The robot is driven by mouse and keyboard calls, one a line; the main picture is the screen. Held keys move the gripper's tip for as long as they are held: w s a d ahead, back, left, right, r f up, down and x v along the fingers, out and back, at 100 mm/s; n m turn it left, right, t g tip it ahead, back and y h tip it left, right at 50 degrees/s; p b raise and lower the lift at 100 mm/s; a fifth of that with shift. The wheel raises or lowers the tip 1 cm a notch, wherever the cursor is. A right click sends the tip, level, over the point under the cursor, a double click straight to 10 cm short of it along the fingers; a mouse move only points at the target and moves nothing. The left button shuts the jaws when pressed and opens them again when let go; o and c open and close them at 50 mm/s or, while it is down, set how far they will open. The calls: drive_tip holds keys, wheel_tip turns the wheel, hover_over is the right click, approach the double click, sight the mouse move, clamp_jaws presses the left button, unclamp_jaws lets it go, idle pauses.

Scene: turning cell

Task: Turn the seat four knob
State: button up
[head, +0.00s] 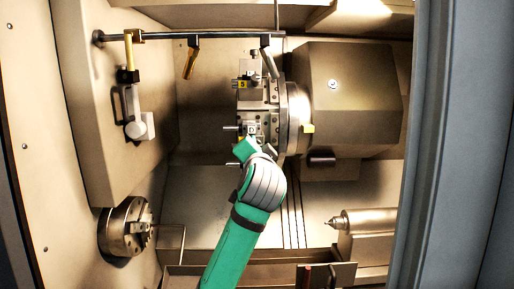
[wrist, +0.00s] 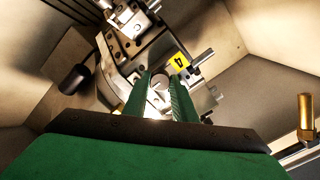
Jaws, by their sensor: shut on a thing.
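The seat four knob (wrist: 159,80) is a small round grey head with a dark slot, seen in the wrist view beside the yellow label 4 (wrist: 180,61). My gripper (wrist: 161,88) has its two green fingers on either side of the knob and is shut on it. In the head view my gripper (head: 246,148) is at the lower left face of the tool turret (head: 272,92). The knob itself is hidden there behind my gripper and wrist.
A yellow label 5 (head: 242,84) marks the seat above. A dark cylinder (wrist: 73,78) sticks out at left in the wrist view. A chuck (head: 121,230) is at lower left, a tailstock (head: 362,221) at lower right. A grey door edge (head: 447,150) stands at right.

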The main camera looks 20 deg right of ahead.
drive_tip(key=shift+d+m, duration=0.1)
drive_tip(key=shift+m, duration=0.3)
drive_tip(key=o, duration=1)
drive_tip(key=shift+o, duration=0.2)
drive_tip(key=v, duration=1.1)
